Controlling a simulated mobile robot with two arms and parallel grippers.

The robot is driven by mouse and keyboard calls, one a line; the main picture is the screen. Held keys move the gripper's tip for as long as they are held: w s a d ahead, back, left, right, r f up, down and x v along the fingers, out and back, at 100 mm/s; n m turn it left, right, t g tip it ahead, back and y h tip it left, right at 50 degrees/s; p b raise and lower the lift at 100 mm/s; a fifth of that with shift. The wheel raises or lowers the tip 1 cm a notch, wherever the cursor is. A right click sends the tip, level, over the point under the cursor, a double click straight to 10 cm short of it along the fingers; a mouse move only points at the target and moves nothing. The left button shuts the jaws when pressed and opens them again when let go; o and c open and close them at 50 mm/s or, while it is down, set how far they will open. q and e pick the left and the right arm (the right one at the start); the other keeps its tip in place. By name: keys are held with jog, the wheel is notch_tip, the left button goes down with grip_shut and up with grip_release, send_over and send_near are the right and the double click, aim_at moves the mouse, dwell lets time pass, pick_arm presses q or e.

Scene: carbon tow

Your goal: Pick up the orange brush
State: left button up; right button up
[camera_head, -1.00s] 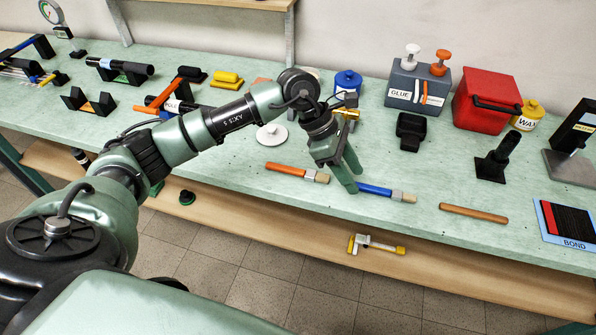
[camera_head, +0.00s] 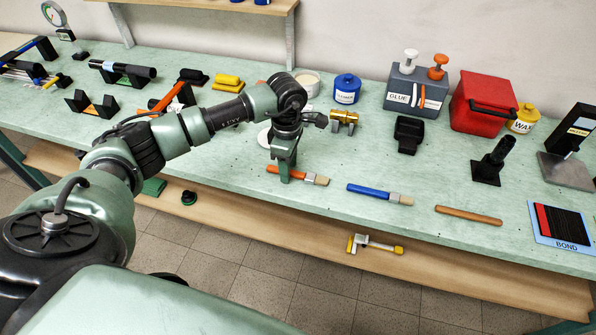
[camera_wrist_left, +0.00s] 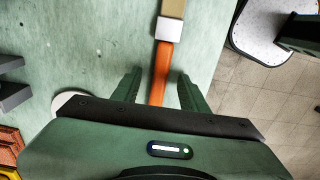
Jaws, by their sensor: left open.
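The orange brush (camera_head: 313,179) lies on the green bench top near its front edge, its bristle end pointing right. My left gripper (camera_head: 283,176) is over its orange handle. In the left wrist view the orange brush (camera_wrist_left: 159,74) runs between the two spread fingers of my left gripper (camera_wrist_left: 158,88), with a gap on each side. The fingers are open and hold nothing. The near end of the handle is hidden behind the gripper body. My right gripper is not in view.
A blue brush (camera_head: 372,191) and a plain wooden stick (camera_head: 468,215) lie to the right along the front edge. A white disc (camera_head: 264,137) and a brass part (camera_head: 344,118) are behind the gripper. A lower shelf (camera_head: 330,233) runs below the bench.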

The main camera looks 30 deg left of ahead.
pick_arm(q)
jog(key=shift+f, duration=0.15)
grip_shut()
notch_tip(320, 180, up, 20)
jog(key=b, duration=0.3)
dwell(0.4)
jog(key=c, duration=0.7)
grip_release()
grip_shut()
